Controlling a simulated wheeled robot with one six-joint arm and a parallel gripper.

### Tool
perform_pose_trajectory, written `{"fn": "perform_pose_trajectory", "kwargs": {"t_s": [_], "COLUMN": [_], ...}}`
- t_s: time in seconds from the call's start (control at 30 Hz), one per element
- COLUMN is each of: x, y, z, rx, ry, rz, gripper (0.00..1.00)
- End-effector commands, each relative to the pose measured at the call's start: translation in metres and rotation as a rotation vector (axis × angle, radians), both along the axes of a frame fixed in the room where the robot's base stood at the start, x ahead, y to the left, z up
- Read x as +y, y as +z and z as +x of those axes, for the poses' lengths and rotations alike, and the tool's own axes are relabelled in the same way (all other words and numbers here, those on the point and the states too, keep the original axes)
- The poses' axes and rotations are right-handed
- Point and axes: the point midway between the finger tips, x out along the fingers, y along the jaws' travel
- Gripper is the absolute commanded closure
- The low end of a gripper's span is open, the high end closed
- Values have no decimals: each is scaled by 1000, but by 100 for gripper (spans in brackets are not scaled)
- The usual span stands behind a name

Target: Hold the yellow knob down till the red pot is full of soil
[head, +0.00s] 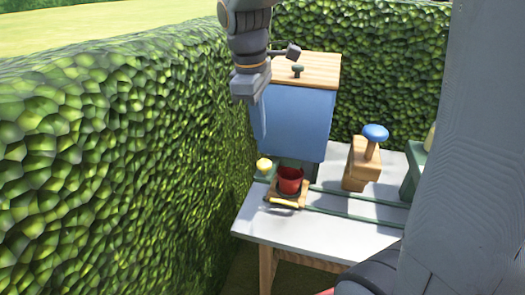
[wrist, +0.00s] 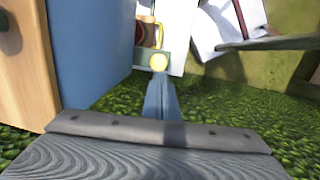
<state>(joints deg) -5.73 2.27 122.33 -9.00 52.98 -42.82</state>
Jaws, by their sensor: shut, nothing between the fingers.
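The yellow knob (head: 264,164) stands on a small green block at the left end of the table, in front of the blue hopper (head: 297,122). The red pot (head: 290,180) sits on a wooden carriage (head: 286,201) just right of the knob; its filling cannot be made out. My gripper (head: 260,133) is shut and empty, pointing down above the knob and apart from it in the head view. In the wrist view the yellow knob (wrist: 159,62) shows just beyond the tip of my shut fingers (wrist: 160,88). The red pot is only partly in that view.
Green rails run along the grey table (head: 335,231). A wooden block with a blue mushroom-shaped knob (head: 375,132) stands to the right. A tall hedge (head: 130,170) rises close on the left and behind. A grey post (head: 465,150) blocks the right side.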

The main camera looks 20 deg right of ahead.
Motion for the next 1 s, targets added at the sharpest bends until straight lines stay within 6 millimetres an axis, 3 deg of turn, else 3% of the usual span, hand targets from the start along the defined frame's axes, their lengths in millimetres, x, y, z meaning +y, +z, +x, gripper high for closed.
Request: {"fn": "perform_pose_trajectory", "kwargs": {"t_s": [0.2,0.4,0.6,1.0], "x": [-5,-8,-10,-10], "y": [-42,-69,-82,-85], "z": [1,3,4,5], "rx": [5,2,1,-1], "ry": [-1,0,0,0], "rz": [0,0,1,1], "gripper": [100,100,100,100]}}
